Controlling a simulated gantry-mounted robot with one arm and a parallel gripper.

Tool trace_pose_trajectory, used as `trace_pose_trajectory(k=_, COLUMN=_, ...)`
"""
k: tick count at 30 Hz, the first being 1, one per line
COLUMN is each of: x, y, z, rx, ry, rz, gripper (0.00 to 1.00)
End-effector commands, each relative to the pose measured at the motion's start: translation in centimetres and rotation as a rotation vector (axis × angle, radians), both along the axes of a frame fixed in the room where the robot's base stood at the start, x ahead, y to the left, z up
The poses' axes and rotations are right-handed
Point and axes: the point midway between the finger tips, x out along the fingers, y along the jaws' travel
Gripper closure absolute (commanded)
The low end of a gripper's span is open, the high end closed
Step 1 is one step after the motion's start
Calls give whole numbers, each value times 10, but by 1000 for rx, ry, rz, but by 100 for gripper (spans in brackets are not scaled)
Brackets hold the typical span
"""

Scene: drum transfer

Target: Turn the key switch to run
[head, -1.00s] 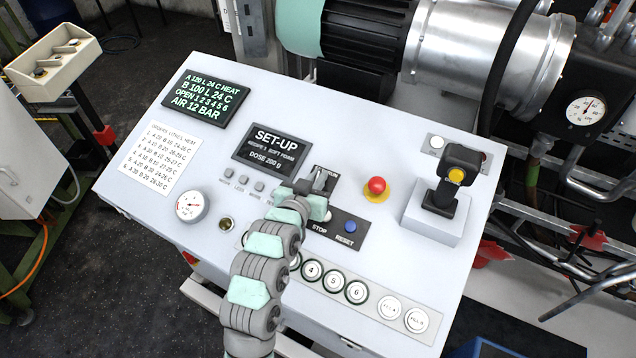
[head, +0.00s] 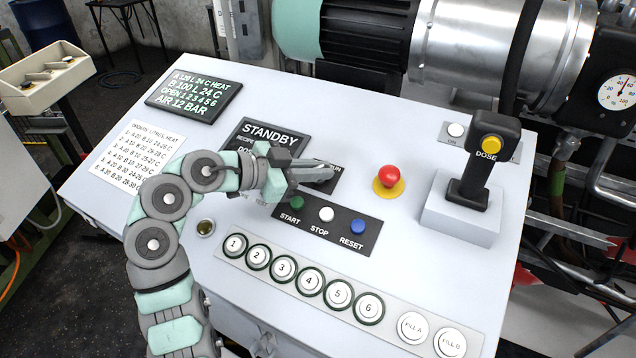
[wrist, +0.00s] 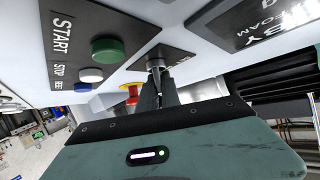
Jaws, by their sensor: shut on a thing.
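My gripper (head: 312,172) is over the middle of the sloped white control panel (head: 330,110), with its fingers pointing right. It is shut on the key switch (wrist: 155,63), whose metal collar and shaft show between the fingertips in the wrist view. In the head view the gripper hides most of the key switch and part of its dark label plate (head: 322,183). The display (head: 268,134) behind my gripper reads STANDBY, with its lower lines partly covered.
A red emergency stop (head: 389,177) stands close to the right of the fingers. Green START (head: 297,203), white STOP (head: 326,214) and blue RESET (head: 358,227) buttons sit just in front. A joystick (head: 478,165) rises at the right. Numbered buttons (head: 283,268) line the front.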

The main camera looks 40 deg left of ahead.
Motion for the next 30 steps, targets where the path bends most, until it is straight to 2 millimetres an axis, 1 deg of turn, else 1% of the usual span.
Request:
trace_pose_trajectory(k=1, x=0, y=1, z=-6, rx=2, ry=6, rz=-17, gripper=100)
trace_pose_trajectory(k=9, x=0, y=1, z=-4, rx=24, ry=12, rz=-81, gripper=100)
trace_pose_trajectory(k=23, x=0, y=1, z=-4, rx=28, ry=15, rz=-92, gripper=100)
trace_pose_trajectory(k=24, x=0, y=1, z=-4, rx=28, ry=15, rz=-92, gripper=91)
trace_pose_trajectory(k=30, x=0, y=1, z=-3, rx=28, ry=14, rz=-92, gripper=75)
